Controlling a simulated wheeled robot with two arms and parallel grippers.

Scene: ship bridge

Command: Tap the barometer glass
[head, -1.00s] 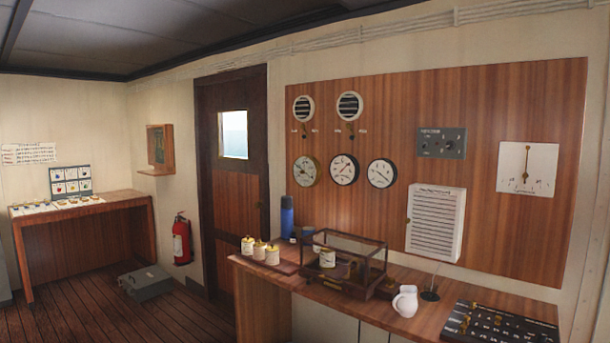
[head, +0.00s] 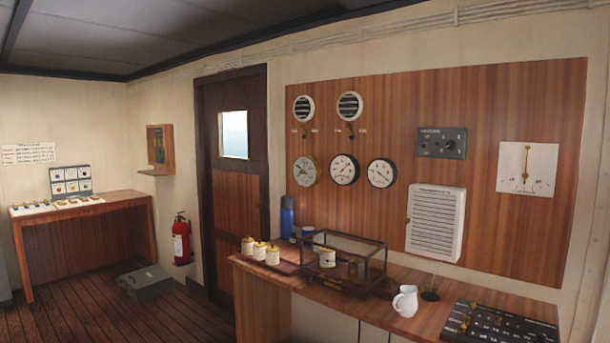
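Three round dials hang in a row on the wood wall panel. The left dial (head: 306,171) has a duller rim and face. The middle dial (head: 345,169) and the right dial (head: 381,173) have white faces and dark rims. Their lettering is too small to read, so I cannot tell which is the barometer. A glass-sided case (head: 345,258) with a pale drum inside stands on the desk below them. Neither of my grippers is in view, and nothing touches the dials or the case.
The wooden desk (head: 290,277) runs below the panel. It holds several white pots (head: 259,251), a blue flask (head: 287,216), a white jug (head: 405,301) and a black switch panel (head: 500,325). A grey box (head: 146,282) lies on the floor, near a fire extinguisher (head: 181,240).

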